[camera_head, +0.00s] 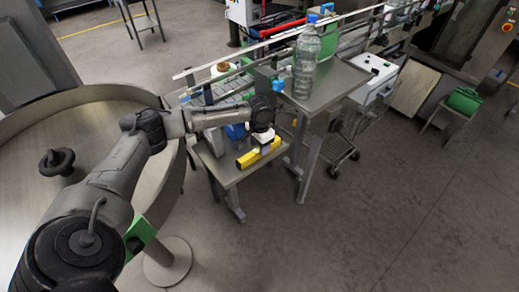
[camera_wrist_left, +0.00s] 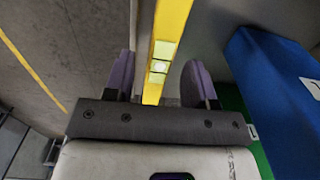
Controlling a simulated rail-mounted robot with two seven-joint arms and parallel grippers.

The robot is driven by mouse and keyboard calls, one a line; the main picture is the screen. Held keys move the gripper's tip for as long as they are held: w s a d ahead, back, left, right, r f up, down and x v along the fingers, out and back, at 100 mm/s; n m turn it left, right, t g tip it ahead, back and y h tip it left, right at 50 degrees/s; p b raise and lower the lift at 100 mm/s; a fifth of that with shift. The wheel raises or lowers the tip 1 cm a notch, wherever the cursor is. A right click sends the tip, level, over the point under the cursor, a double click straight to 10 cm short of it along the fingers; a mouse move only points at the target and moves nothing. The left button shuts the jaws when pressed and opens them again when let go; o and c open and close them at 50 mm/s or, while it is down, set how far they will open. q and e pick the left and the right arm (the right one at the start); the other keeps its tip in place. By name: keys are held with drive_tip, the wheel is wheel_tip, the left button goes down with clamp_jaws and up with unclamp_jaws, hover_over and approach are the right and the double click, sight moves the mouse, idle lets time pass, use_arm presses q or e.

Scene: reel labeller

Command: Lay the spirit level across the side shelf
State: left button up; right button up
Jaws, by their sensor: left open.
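The yellow spirit level (camera_head: 246,160) lies on a low grey metal stand, near its front right edge. In the left wrist view the level (camera_wrist_left: 173,22) runs lengthwise between my fingers, with its pale vial window facing me. My left gripper (camera_head: 264,142) is over the level. Its two purple-grey fingers (camera_wrist_left: 160,75) are open, one on each side of the level, with gaps visible. I cannot tell how far down the fingers reach. The low stand's bare top (camera_head: 224,172) may be the side shelf; I cannot tell for sure. My right gripper is not in view.
A blue box (camera_head: 236,131) stands on the low stand; a blue block (camera_wrist_left: 270,95) is close right of my fingers. A clear bottle (camera_head: 305,60) stands on a higher table (camera_head: 335,80) to the right. A round metal table (camera_head: 100,110) is at left. Floor in front is clear.

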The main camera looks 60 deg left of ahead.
use_arm(q)
wheel_tip(320, 180, up, 8)
drive_tip(key=shift+r, duration=0.8)
drive_tip(key=c, duration=0.4)
drive_tip(key=shift+o, duration=0.2)
